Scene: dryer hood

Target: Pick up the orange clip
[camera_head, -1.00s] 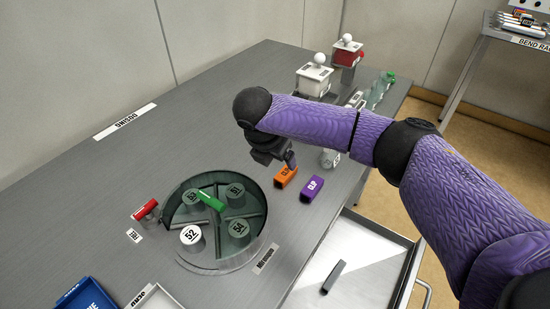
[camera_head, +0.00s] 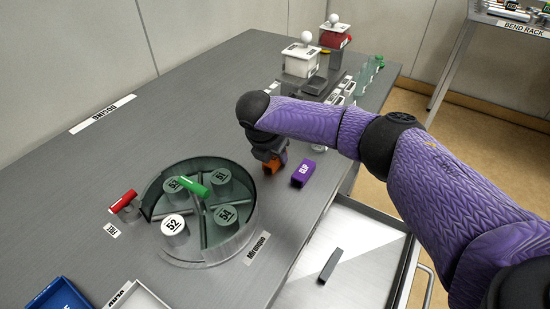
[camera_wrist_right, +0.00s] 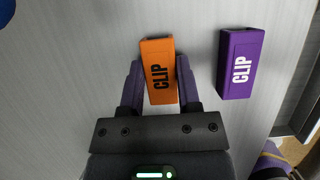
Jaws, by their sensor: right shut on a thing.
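The orange clip (camera_head: 269,167) is a small block on the grey table; in the head view my right gripper partly covers it. In the right wrist view the orange clip (camera_wrist_right: 158,72), with dark "CLIP" lettering, sits between the two fingers. My right gripper (camera_head: 272,158) is shut on it, one finger on each long side, as the right wrist view (camera_wrist_right: 159,85) shows. I cannot tell whether the clip is clear of the table. My left gripper is not in view.
A purple clip (camera_head: 303,173) lies just right of the orange one. A round glass-walled tray (camera_head: 150,205) with numbered pots stands to the left. An open drawer (camera_head: 365,255) holds a dark bar. White and red dispensers (camera_head: 301,61) stand at the back.

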